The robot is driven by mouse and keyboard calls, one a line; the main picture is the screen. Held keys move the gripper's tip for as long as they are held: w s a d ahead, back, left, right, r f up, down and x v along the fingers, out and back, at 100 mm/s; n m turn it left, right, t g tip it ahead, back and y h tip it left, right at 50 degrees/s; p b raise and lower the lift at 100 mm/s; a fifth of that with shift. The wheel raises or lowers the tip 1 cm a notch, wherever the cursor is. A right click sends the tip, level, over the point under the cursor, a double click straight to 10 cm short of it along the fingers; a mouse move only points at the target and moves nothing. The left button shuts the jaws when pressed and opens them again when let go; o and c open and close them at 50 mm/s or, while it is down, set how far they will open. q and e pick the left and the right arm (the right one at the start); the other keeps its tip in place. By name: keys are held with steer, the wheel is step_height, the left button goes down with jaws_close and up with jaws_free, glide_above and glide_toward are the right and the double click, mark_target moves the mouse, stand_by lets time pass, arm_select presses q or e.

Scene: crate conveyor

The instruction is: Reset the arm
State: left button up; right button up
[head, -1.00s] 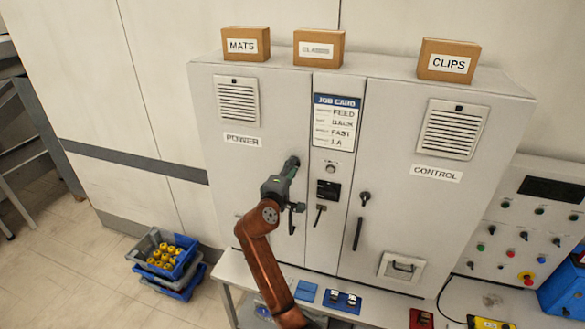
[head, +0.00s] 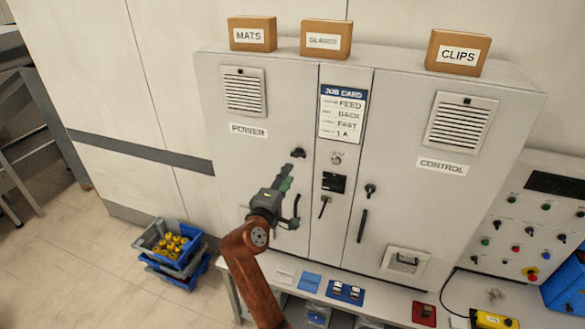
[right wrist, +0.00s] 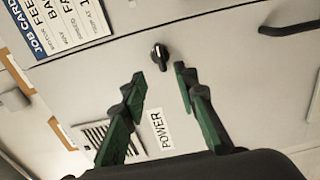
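My right gripper (head: 286,177) is in front of the POWER door of the grey cabinet (head: 420,110), on my red-brown arm. In the right wrist view my right gripper (right wrist: 160,76) is open, its two green-and-black fingers apart with nothing between them. A black rotary knob (right wrist: 159,55) on the door shows just beyond the fingertips, apart from them. The same knob (head: 298,153) shows above the fingertips in the head view. My left gripper is not in view.
The POWER door's dark handle (head: 296,208) is close beside the gripper. Three labelled boxes, including the CLIPS box (head: 440,47), stand on the cabinet. A bench with a blue tray (head: 345,291) runs below. Stacked crates (head: 150,240) sit on the floor at left.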

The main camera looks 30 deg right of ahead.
steer(key=shift+v, duration=0.8)
